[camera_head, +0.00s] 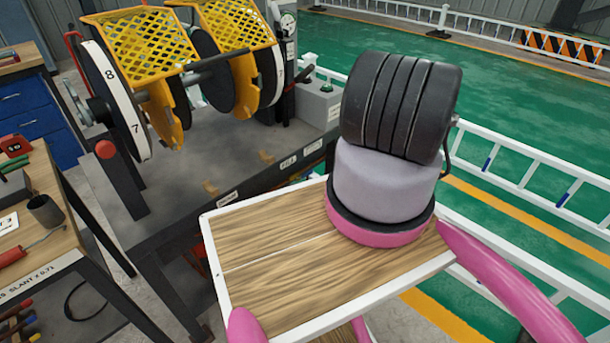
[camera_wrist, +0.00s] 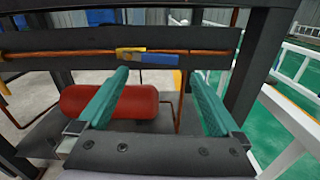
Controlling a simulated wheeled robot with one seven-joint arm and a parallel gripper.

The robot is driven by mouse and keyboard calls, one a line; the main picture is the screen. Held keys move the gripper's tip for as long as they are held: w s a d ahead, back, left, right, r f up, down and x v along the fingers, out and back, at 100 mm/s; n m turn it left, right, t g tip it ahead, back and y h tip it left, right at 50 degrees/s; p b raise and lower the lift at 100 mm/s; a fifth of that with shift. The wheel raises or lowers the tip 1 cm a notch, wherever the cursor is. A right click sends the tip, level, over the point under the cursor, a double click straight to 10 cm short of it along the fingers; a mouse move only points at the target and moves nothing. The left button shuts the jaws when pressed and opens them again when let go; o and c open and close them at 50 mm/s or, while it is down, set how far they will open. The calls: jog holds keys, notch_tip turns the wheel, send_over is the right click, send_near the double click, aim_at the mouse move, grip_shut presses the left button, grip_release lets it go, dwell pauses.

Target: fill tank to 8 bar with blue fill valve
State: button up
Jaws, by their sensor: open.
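In the wrist view, a copper pipe (camera_wrist: 70,54) runs across a dark beam, with a valve that shows a yellow part (camera_wrist: 131,54) and a blue part (camera_wrist: 158,58). A red tank (camera_wrist: 110,103) lies on its side below the pipe, partly hidden by my left finger. My gripper (camera_wrist: 160,73) is open, with two teal fingers spread toward the beam. The blue part appears between the fingertips in the picture; I see no contact. My gripper is not visible in the head view. A small dial (camera_head: 288,22) stands at the machine's back, too small to read.
A bench with yellow guards (camera_head: 135,45) and numbered discs (camera_head: 115,95) stands at upper left. A grey box (camera_head: 320,105) sits on its right end. A workbench with tools (camera_head: 45,240) is at left. White railings (camera_head: 530,155) border the green floor at right.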

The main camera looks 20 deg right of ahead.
aim_at(308, 174)
jog(key=x, duration=0.9)
jog(key=shift+w, duration=0.15)
jog(key=shift+c, duration=0.3)
grip_shut()
